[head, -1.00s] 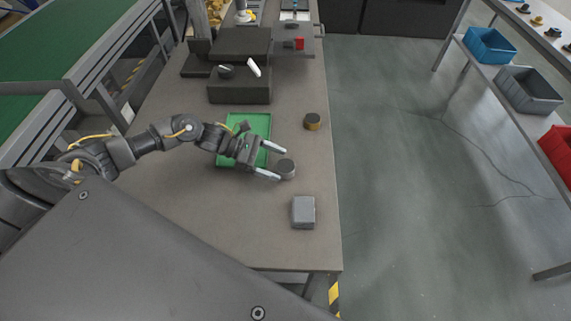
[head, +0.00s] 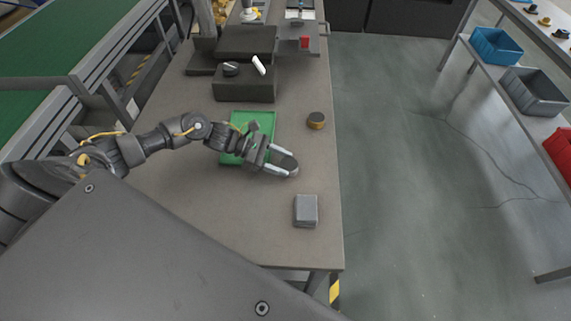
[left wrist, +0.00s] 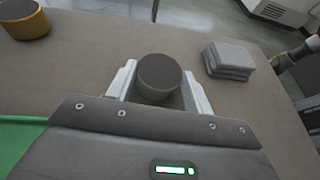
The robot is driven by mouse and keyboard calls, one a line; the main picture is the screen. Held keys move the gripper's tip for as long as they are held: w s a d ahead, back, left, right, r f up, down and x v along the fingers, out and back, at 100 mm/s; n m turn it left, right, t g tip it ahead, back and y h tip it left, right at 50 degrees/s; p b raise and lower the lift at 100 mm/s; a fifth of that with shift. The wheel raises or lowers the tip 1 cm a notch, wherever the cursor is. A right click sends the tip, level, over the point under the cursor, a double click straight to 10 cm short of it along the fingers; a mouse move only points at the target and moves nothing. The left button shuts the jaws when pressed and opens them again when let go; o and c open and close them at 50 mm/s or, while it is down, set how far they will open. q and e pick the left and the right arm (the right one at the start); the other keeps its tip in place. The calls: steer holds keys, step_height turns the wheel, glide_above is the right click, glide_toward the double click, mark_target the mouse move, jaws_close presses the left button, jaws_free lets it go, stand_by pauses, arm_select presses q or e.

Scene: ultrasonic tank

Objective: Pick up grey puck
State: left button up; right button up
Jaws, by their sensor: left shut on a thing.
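The grey puck (left wrist: 158,76) is a dark grey round disc. In the left wrist view it sits between the two light fingers of my left gripper (left wrist: 159,84), which is shut on it. In the head view the puck (head: 284,160) shows between the fingertips of my left gripper (head: 284,165), near the tray's right side. I cannot tell whether the puck touches the table. My right gripper is not in view.
The green tray (head: 268,119) lies partly under my left gripper. A yellow-and-dark puck (head: 316,120) stands to the right, near the table edge. A grey block (head: 305,210) lies nearer. A dark box unit (head: 243,88) stands farther back. The table front is clear.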

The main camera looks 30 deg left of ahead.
arm_select(q)
steer(key=shift+r, duration=0.1)
steer(key=shift+r+b, duration=0.45)
steer(key=shift+b, duration=0.05)
steer(key=w+r+b, duration=0.8)
steer(key=w+r, duration=0.4)
steer(key=w, duration=0.2)
steer(key=shift+d, duration=0.15)
